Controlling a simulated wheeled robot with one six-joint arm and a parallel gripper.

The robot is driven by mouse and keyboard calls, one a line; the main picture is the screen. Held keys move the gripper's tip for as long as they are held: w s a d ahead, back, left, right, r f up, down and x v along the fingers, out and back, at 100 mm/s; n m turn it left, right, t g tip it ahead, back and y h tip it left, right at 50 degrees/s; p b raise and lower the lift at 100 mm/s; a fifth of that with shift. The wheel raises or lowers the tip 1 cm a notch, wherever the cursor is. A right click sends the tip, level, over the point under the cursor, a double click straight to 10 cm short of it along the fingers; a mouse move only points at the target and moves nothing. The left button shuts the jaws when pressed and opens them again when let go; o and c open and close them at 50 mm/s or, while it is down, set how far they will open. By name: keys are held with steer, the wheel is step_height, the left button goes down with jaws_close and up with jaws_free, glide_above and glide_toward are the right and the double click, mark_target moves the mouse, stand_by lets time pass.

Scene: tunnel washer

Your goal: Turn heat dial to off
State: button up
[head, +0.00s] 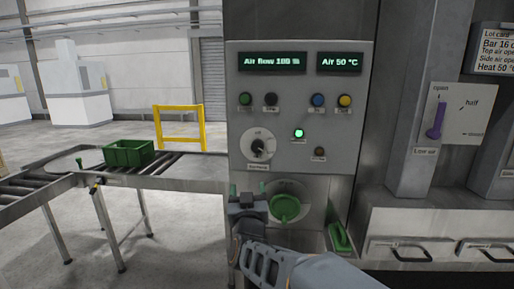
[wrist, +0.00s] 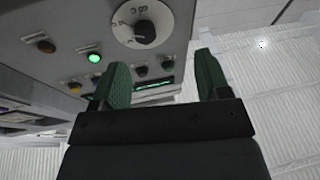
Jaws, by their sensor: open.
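A white dial (head: 258,146) with a black knob sits low on the left of the grey control panel. It has marks around it and a small label below, too small to read. It also shows in the wrist view (wrist: 145,31), upside down and beyond the fingers. A larger dial with a green knob (head: 286,208) sits below it. My gripper (head: 247,192) is open and empty, below the black-knobbed dial and left of the green knob in the head view. In the wrist view my gripper (wrist: 160,74) has its two green fingers apart, with nothing between them.
The panel carries displays reading "Air flow 100 %" (head: 272,61) and "Air 50 °C" (head: 339,63). Several buttons and a lit green lamp (head: 299,133) surround the dial. A purple lever (head: 436,121) stands right. A roller conveyor (head: 190,167) with a green crate (head: 129,152) lies left.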

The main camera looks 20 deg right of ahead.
mark_target(258, 149)
steer(key=w+d+r+h+p, duration=0.1)
steer(key=w+d+r+p, duration=0.1)
steer(key=w, duration=0.1)
steer(key=w+d+r+m+h+p, duration=0.1)
steer(key=w+d+r+p, duration=0.1)
steer(key=w+d, duration=0.1)
steer(key=w+d+r+h+p, duration=0.1)
steer(key=w+d+r, duration=0.1)
steer(key=w+r, duration=0.1)
steer(key=shift+w+d+r+p, duration=0.15)
steer(key=shift+w+p, duration=0.25)
steer(key=shift+w, duration=0.4)
steer(key=c, duration=0.9)
